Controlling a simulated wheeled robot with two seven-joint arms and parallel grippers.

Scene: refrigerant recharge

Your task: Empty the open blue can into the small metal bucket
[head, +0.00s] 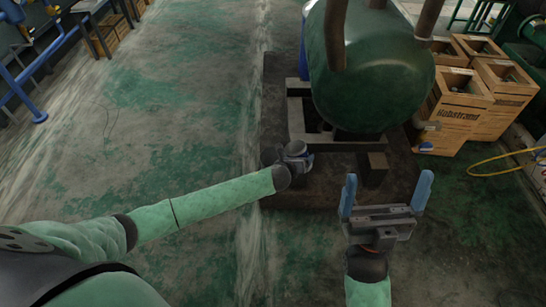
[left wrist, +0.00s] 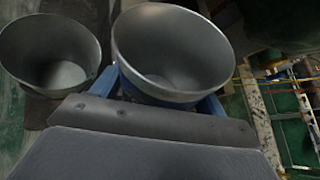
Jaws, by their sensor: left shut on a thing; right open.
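The open can (left wrist: 170,55) is round with a bare metal inside and some blue low on its outer wall. My left gripper (left wrist: 168,104) is shut on it, with a blue finger on each side. The small metal bucket (left wrist: 48,50) stands just left of the can in the left wrist view, its open mouth showing. I cannot make out any liquid in either. In the head view my left gripper (head: 297,160) is beside the green tank's stand, and I cannot make out can or bucket there. My right gripper (head: 383,200) is open and empty, right of it.
A large green tank (head: 370,75) on a dark stand is just beyond my grippers. Wooden crates (head: 455,110) stand at the right, near a yellow hose (head: 490,170). A blue frame (head: 35,75) is at the far left. The floor (head: 170,100) on the left is clear.

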